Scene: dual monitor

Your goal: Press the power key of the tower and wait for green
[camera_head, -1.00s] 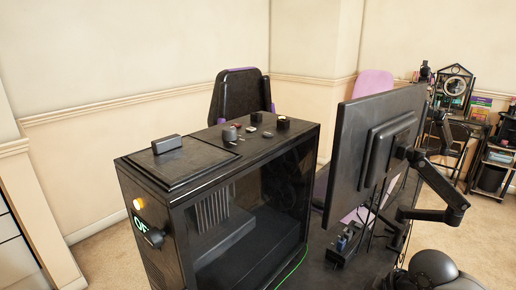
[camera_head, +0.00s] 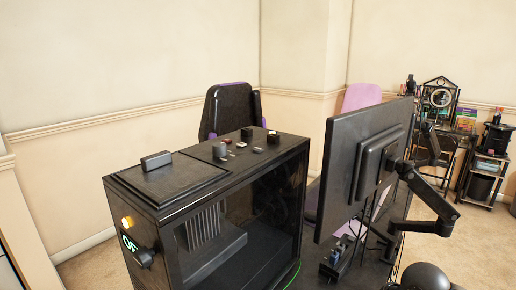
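The black PC tower (camera_head: 218,187) stands upright at the centre left, with a glass side panel. Its narrow front face has a round light glowing orange-yellow (camera_head: 127,222) near the top. Below that is a small display with green letters (camera_head: 129,243) that seem to read "OF", partly covered by a black knob-like part (camera_head: 145,257). I cannot tell which of these parts is the power key. Neither of my grippers shows in this view.
Several small items, including a dark box (camera_head: 156,161) and round pieces (camera_head: 273,137), lie on the tower's top. A monitor (camera_head: 355,160) on a black arm (camera_head: 430,195) stands to the right. A dark chair (camera_head: 228,110) is behind. A dark rounded shape is cut off at bottom right.

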